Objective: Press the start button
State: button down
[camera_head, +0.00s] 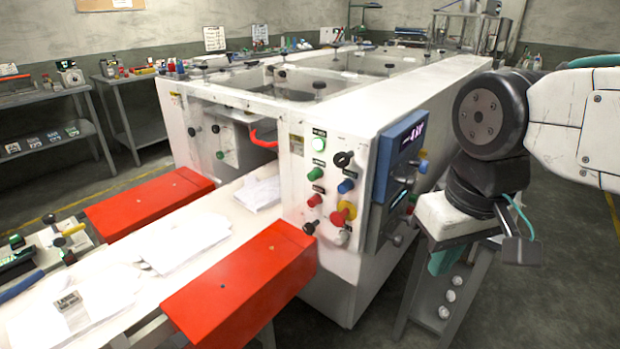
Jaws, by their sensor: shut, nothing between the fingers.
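The white machine's control face (328,180) carries several buttons and knobs. The labels are too small to read, so I cannot confirm which is the start button. Below are red and blue buttons and a red-on-yellow mushroom button (338,216). My arm comes in from the right. My gripper (522,251), a dark piece at its end, hangs low and well right of the buttons, apart from them. It is shut and empty; its fingertips are hard to make out.
A blue-framed screen panel (398,155) juts from the machine between the buttons and my arm. A grey stand (458,300) is below my arm. Red guards (243,279) flank the white feed table (190,245) at the left. Floor is open at the lower right.

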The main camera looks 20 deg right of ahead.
aim_at(315, 174)
jog(key=z, duration=1.55)
jog(key=k, duration=0.85)
jog(key=u, duration=0.5)
jog(key=i, duration=0.5)
